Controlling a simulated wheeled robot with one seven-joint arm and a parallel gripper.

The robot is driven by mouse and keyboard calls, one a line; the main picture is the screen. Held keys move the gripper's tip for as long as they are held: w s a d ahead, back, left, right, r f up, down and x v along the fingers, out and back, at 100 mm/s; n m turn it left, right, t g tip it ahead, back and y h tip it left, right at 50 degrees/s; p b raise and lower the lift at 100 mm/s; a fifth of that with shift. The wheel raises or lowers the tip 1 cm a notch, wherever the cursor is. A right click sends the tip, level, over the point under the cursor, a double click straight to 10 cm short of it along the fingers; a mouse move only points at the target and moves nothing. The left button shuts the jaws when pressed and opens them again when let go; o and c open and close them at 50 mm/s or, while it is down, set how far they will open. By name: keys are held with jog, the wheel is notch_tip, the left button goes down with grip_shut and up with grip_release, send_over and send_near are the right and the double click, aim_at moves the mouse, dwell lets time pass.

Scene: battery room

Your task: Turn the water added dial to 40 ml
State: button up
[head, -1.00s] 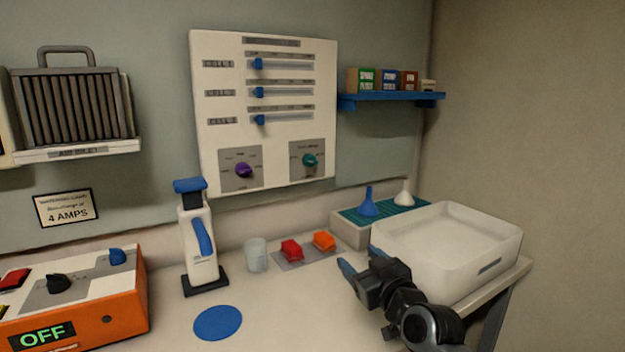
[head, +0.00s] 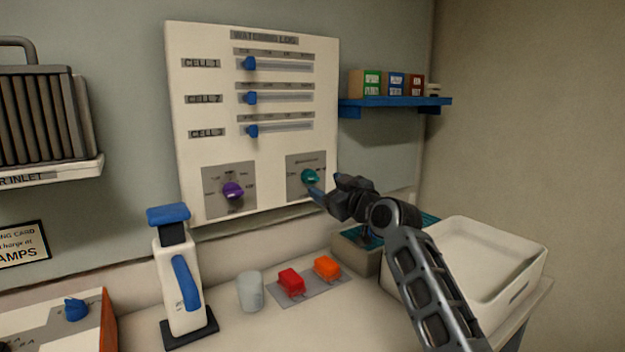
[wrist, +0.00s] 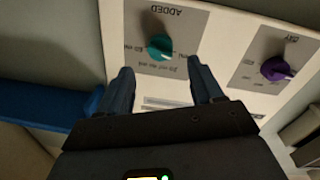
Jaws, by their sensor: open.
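The teal water added dial (head: 310,176) sits on a grey plate at the lower right of the white watering log board (head: 210,110). It also shows in the wrist view (wrist: 160,47), upside down, with its label reading "ADDED"; the scale marks are too blurred to read surely. My gripper (head: 326,188) is just in front of and right of the dial. In the wrist view my gripper (wrist: 165,85) is open, its two fingers pointing at the board on either side of the dial's line, apart from it. Nothing is between the fingers.
A purple dial (head: 233,190) sits left on the same board, below several blue sliders (head: 250,98). A blue shelf (head: 395,102) with small boxes is to the right.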

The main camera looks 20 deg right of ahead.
aim_at(314, 179)
jog(key=shift+x, duration=3.15)
jog(key=shift+c, duration=0.3)
jog(key=c, duration=1)
